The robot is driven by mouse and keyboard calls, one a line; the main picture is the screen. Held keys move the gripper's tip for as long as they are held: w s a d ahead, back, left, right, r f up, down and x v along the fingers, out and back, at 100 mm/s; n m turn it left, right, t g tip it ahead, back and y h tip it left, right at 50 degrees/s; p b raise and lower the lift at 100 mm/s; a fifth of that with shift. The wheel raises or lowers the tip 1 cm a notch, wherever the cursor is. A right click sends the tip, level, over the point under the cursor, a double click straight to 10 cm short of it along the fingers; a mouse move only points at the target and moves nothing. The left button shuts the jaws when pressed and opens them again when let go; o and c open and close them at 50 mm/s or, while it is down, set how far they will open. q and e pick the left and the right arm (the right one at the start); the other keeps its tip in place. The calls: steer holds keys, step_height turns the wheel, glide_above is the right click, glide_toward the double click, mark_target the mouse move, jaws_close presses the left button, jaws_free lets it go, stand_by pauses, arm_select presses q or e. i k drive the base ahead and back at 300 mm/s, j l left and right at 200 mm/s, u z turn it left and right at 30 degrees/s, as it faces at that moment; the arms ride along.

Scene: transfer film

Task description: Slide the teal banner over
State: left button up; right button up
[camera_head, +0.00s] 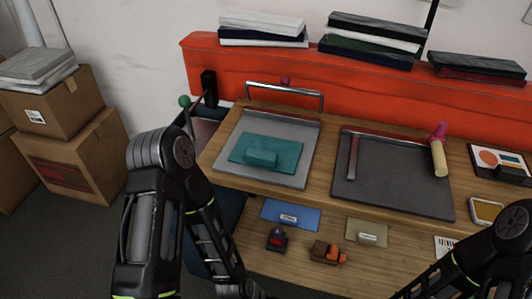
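The teal banner (246,156) is a flat teal sheet lying on a light grey plate (228,174) at the left of the wooden table.
A metal hoop handle (285,88) stands behind the grey plate. A cream roller with a pink end (439,155) rests at the dark plate's right. Cardboard boxes (75,150) stand left.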

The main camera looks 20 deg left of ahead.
mark_target(266, 152)
steer(key=z, duration=1.8)
steer(key=k+j, duration=0.45)
steer(key=j, duration=0.15)
steer(key=k+j, duration=0.45)
steer(key=j, duration=0.2)
